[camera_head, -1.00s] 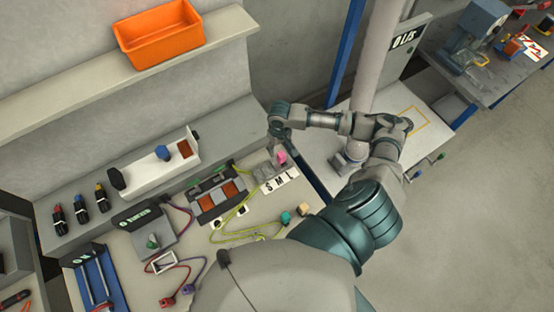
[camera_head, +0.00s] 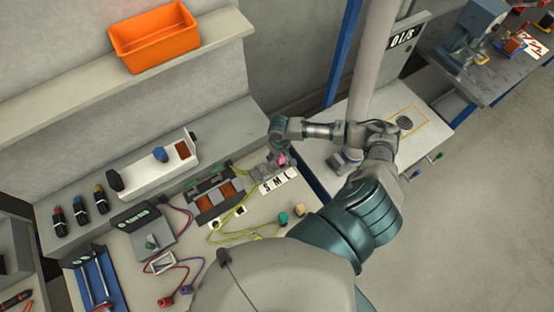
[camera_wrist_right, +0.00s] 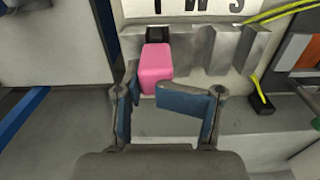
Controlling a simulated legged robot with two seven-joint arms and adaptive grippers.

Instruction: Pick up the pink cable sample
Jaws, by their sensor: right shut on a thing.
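The pink cable sample (camera_head: 282,159) shows in the head view at the grey slotted holder (camera_head: 268,171), partly hidden by my gripper. In the right wrist view the pink block (camera_wrist_right: 156,66) stands at the left slot of the grey holder (camera_wrist_right: 222,48), beside a dark piece. My right gripper (camera_wrist_right: 143,98) has its blue-padded fingers on either side of the block's near end, shut on it. In the head view the right gripper (camera_head: 278,153) reaches down to the sample. My left gripper is not in view.
An S M L label (camera_head: 276,183) lies in front of the holder. A yellow-green cable (camera_head: 237,212) and a dark device with orange panels (camera_head: 215,203) are to the left. A white box (camera_head: 155,164) stands behind.

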